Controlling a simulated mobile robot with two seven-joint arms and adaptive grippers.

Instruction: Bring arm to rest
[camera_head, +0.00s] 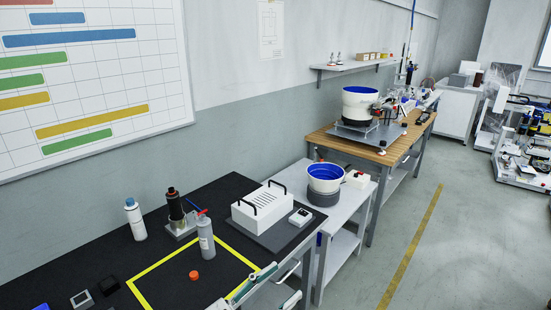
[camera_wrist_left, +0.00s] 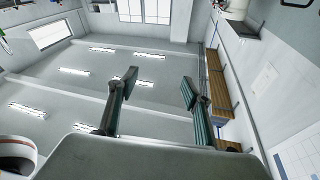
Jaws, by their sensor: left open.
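My left gripper (camera_head: 286,281) is at the bottom edge of the head view, in front of the black table's near right corner. Its two green-grey fingers are apart with nothing between them. In the left wrist view the same gripper (camera_wrist_left: 159,84) shows both fingers spread and empty, with the ceiling and its lights behind them. Most of my left arm is out of the head view. My right gripper is in neither view.
The black table (camera_head: 65,258) holds a grey bottle (camera_head: 206,240), an orange cap (camera_head: 194,275) inside a yellow outline, a white spray can (camera_head: 135,219) and a white slotted box (camera_head: 262,208). A blue-lined bowl (camera_head: 325,178) stands beyond. Floor (camera_head: 460,245) at right is clear.

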